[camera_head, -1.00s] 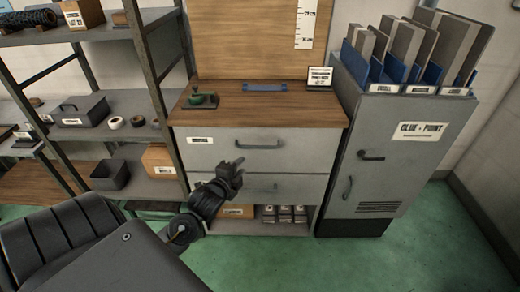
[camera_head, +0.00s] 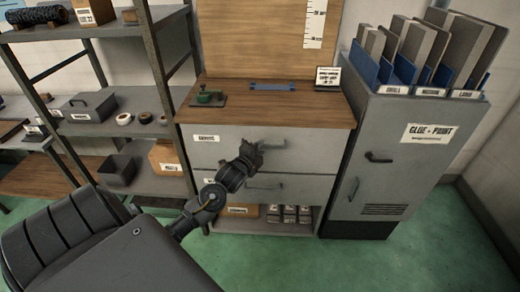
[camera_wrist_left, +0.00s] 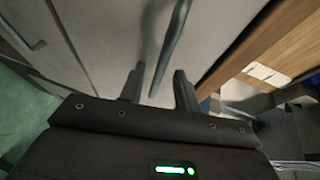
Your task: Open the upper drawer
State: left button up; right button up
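The upper drawer (camera_head: 225,148) is a grey front under the wooden worktop and looks closed. Its dark bar handle (camera_head: 274,146) is partly hidden by my left gripper (camera_head: 255,146), which is at the handle's left end. In the left wrist view the handle (camera_wrist_left: 172,45) runs down toward the space between the two fingers of my left gripper (camera_wrist_left: 158,88). The fingers are apart, with a gap on each side of the handle. The lower drawer (camera_head: 300,188) is below and also looks closed. My right gripper is not in view.
A grey cabinet (camera_head: 372,170) stands close on the right, with folders on top. A metal shelf unit (camera_head: 150,100) with boxes and tape rolls stands on the left. A green tool (camera_head: 208,97) and a blue bar (camera_head: 272,87) lie on the worktop. The green floor in front is clear.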

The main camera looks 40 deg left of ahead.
pick_arm(q)
jog(key=shift+w, duration=0.25)
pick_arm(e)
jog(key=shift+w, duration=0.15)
pick_arm(q)
grip_shut()
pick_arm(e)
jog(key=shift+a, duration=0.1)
pick_arm(q)
jog(key=shift+s, duration=0.1)
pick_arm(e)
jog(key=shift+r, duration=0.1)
